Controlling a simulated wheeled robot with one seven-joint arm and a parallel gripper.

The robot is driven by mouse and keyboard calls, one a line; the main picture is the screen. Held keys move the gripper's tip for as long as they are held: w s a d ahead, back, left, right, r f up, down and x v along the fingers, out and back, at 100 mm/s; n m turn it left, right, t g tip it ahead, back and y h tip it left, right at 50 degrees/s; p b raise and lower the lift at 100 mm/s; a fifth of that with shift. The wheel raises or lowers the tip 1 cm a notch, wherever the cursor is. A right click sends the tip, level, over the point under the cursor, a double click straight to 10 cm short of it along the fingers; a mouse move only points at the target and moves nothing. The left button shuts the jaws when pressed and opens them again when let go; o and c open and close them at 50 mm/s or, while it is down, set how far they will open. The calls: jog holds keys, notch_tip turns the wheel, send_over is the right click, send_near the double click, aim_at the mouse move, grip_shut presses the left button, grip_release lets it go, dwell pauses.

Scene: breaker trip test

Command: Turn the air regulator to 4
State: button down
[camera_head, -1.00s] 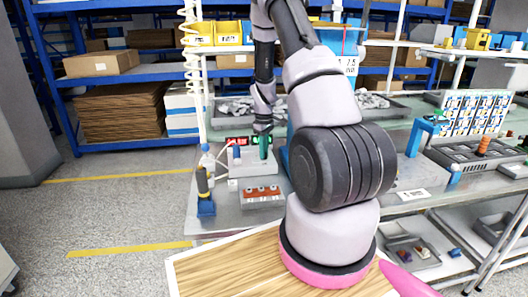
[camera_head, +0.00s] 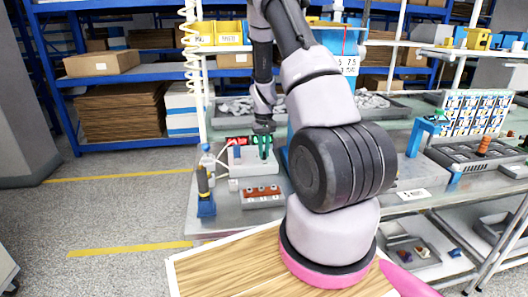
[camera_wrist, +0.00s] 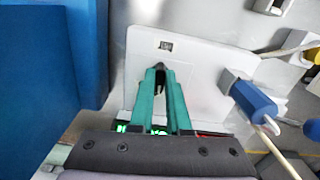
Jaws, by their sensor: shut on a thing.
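My gripper (camera_head: 263,156) points down over the white box (camera_head: 253,168) on the bench. In the wrist view its green fingers (camera_wrist: 160,72) converge over the box's white top (camera_wrist: 200,58). They are shut on a small dark part (camera_wrist: 160,80), mostly hidden between the fingertips. I cannot tell whether this part is the air regulator's knob. A blue knob-like cylinder (camera_wrist: 253,103) with a pale tube stands beside the fingers and also shows in the head view (camera_head: 237,152). A display with green lit marks (camera_wrist: 130,128) is partly covered by my gripper; no setting can be read.
A grey and red block (camera_head: 262,195) sits in front of the white box. A yellow and black tool (camera_head: 203,182) stands in a blue holder (camera_head: 206,207) to the left. A blue wall (camera_wrist: 50,60) is close on the left in the wrist view.

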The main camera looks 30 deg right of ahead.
aim_at(264, 153)
jog(key=shift+m, duration=0.6)
jog(key=shift+w, duration=0.1)
jog(key=c, duration=0.9)
grip_release()
jog(key=shift+r, duration=0.1)
notch_tip(264, 153, up, 11)
jog(key=shift+f, duration=0.15)
